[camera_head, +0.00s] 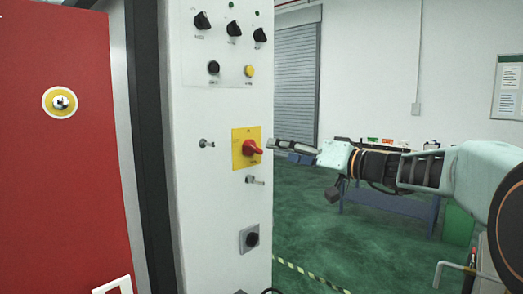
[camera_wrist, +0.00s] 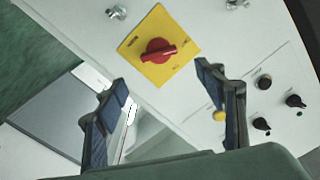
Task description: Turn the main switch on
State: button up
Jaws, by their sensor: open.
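The main switch (camera_head: 250,147) is a red rotary handle on a yellow square plate (camera_head: 240,135), set on a white panel. In the wrist view the red handle (camera_wrist: 159,51) sits on its yellow plate (camera_wrist: 184,22), beyond the fingertips and roughly between them. My gripper (camera_wrist: 160,80) is open, with its two dark fingers apart and nothing between them. In the head view my gripper (camera_head: 272,146) reaches in from the right, with its tips close to the handle. Whether they touch it I cannot tell.
Black knobs (camera_head: 202,20), a yellow button (camera_head: 249,71) and small metal key switches (camera_head: 206,143) surround the switch on the white panel (camera_head: 215,210). A red door (camera_head: 60,190) stands at left. A blue table (camera_head: 390,198) is behind my arm.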

aim_at(252, 148)
jog(key=p+x, duration=0.2)
jog(key=x, duration=0.7)
jog(key=shift+w+a, duration=0.25)
jog(key=c, duration=1.2)
jog(key=shift+o, duration=0.2)
